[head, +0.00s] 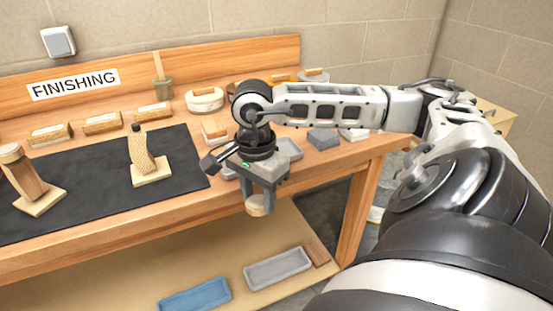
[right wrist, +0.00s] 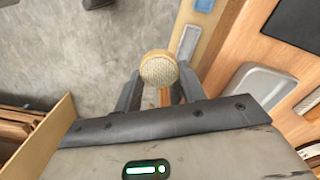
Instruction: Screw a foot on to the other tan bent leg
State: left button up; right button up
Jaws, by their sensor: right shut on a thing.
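A tan bent leg (head: 142,154) stands on a pale square base on the black mat, with a dark tip at its top end. A browner bent leg (head: 27,178) stands on a similar base at the left, with a round tan foot (head: 11,153) on its top end. My right gripper (head: 259,201) is shut on another round tan foot (head: 256,208), pointing down in front of the bench edge and apart from both legs. In the right wrist view the held foot (right wrist: 158,69) shows its round, rough face between the fingers. My left gripper is in neither view.
The black mat (head: 85,200) has free room between the legs. Several wooden blocks (head: 102,122) line the bench back, beside a round tub (head: 205,99). A grey tray (head: 277,268) and a blue tray (head: 195,294) lie on the lower shelf. The bench edge is near my right gripper.

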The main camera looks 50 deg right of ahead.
jog(key=w+a+f+n+b, duration=0.1)
jog(key=w+a+n, duration=0.1)
jog(key=a+n, duration=0.6)
jog(key=w+a+f+n+b, duration=0.2)
jog(key=w+a+n, duration=0.1)
jog(key=a+n, duration=0.5)
jog(key=shift+a+f+n, duration=0.15)
jog(key=shift+a+n, duration=0.15)
jog(key=shift+n, duration=0.9)
